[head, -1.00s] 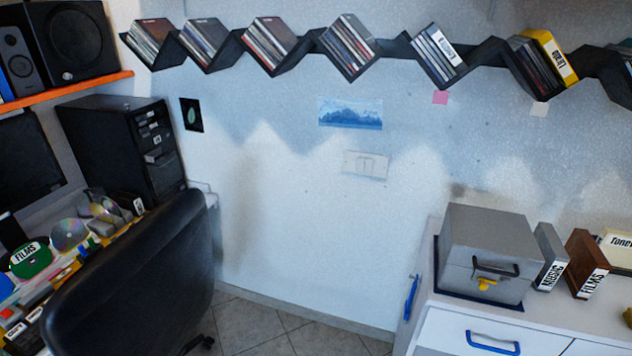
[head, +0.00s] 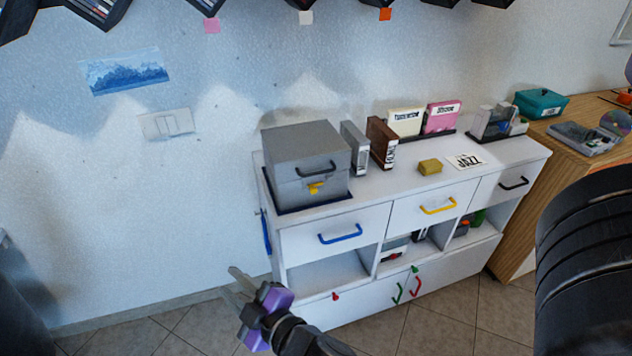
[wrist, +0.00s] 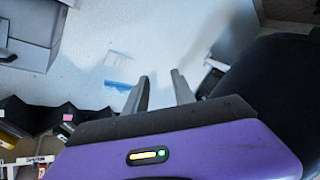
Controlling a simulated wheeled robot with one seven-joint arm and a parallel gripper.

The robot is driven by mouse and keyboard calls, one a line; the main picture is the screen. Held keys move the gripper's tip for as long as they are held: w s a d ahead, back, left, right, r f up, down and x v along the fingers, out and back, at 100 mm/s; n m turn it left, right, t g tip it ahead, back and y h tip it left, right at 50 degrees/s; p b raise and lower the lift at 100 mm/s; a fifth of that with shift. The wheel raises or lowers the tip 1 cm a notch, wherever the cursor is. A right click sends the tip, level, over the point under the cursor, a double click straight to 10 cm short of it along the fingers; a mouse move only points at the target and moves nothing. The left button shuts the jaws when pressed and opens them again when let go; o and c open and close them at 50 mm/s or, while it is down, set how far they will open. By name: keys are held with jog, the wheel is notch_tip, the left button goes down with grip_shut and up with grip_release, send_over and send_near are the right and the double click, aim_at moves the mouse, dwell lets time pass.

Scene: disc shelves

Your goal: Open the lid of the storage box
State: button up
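The grey storage box (head: 303,163) stands on the left end of the white cabinet, on a dark base. Its lid is down, with a black handle (head: 316,168) and a yellow latch (head: 316,188) on the front. My gripper (head: 233,284) is in front of the cabinet, lower left of the box and well apart from it. In the wrist view my gripper (wrist: 161,88) shows two grey fingers apart with nothing between them. A grey box-like shape with a dark handle fills the upper left of the wrist view, partly cut off.
Grey and brown disc cases (head: 381,143) stand just right of the box. A yellow sponge-like block (head: 430,167) and a JAZZ card (head: 466,161) lie farther right on the white cabinet (head: 335,222). Its drawers have blue and yellow handles. Tiled floor in front is clear.

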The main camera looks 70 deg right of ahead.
jog(key=w+d+g+h, duration=0.2)
jog(key=w+d+h, duration=0.2)
jog(key=d, duration=0.4)
jog(key=m+g+h+b, duration=0.2)
jog(key=m+g+h, duration=0.2)
jog(key=g+h, duration=0.55)
send_near(316, 177)
jog(key=w+a+r, duration=0.2)
jog(key=w+r, duration=0.1)
jog(key=w, duration=0.4)
jog(key=s+m+g, duration=0.2)
jog(key=s+g, duration=0.3)
jog(key=s, duration=0.1)
jog(key=d, duration=0.2)
jog(key=d+r+p, duration=0.1)
jog(key=d, duration=0.5)
jog(key=shift+s+r+p, duration=0.35)
jog(key=shift+c, duration=0.4)
grip_shut()
